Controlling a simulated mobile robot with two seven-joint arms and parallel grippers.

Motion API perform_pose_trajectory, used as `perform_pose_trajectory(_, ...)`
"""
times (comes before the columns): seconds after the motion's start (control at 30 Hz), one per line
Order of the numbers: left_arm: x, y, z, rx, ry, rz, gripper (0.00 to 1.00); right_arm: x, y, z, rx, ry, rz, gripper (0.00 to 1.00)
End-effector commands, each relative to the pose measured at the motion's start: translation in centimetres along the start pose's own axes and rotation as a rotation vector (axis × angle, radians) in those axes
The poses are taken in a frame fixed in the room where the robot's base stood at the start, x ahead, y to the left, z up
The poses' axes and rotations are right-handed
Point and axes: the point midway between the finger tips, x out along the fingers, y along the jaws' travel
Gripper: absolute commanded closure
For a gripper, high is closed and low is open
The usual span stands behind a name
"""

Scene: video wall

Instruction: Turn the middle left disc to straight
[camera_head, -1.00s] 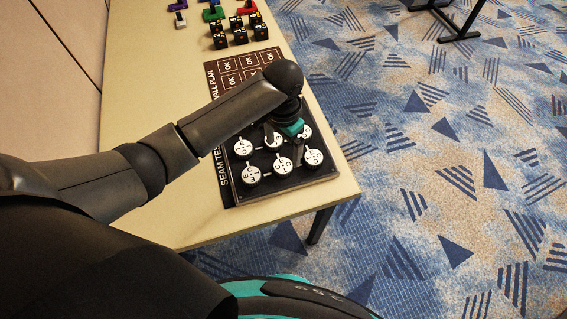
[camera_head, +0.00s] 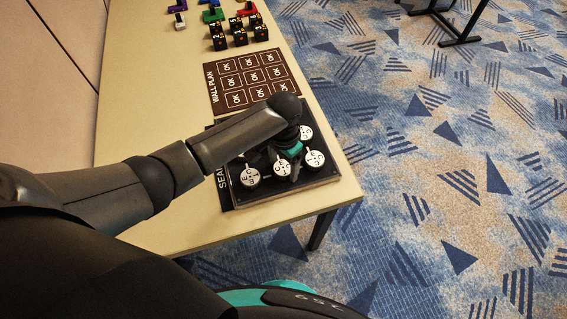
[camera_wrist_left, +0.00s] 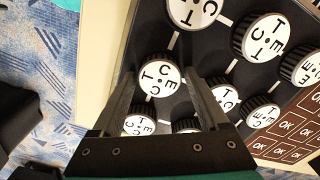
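A dark board (camera_head: 320,176) on the near end of the table carries several white-faced round discs. My left gripper (camera_head: 293,172) is lowered over the middle of the row nearest me. In the left wrist view my gripper (camera_wrist_left: 160,72) is open, one finger on each side of a disc (camera_wrist_left: 160,78) with black letters and a centre dot; its letters look tilted. This looks like the middle left disc (camera_head: 282,167), partly behind the gripper in the head view. Contact of the fingers with its rim cannot be told. My right gripper is not in view.
Other discs stand close around it, such as one (camera_wrist_left: 263,37) to the right. A brown plan card (camera_head: 213,101) with OK squares lies beyond the board. Several black numbered cubes (camera_head: 240,38) and coloured pieces (camera_head: 212,14) stand farther back. Table edge is close on the right.

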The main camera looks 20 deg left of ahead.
Motion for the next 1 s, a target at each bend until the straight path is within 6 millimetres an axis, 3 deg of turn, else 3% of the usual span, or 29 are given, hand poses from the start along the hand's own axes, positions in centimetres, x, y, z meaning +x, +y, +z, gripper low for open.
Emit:
perform_pose_trajectory(0.07, 0.0, 0.0, 0.0, 0.000, 0.000, 0.000, 0.33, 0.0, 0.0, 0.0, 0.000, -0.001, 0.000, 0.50)
perform_pose_trajectory(0.6, 0.0, 0.0, 0.0, 0.000, 0.000, 0.000, 0.91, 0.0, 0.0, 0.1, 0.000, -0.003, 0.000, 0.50)
perform_pose_trajectory(1.0, -0.2, 0.0, 0.0, 0.088, -0.002, 0.000, 0.92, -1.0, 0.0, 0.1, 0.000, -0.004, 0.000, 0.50)
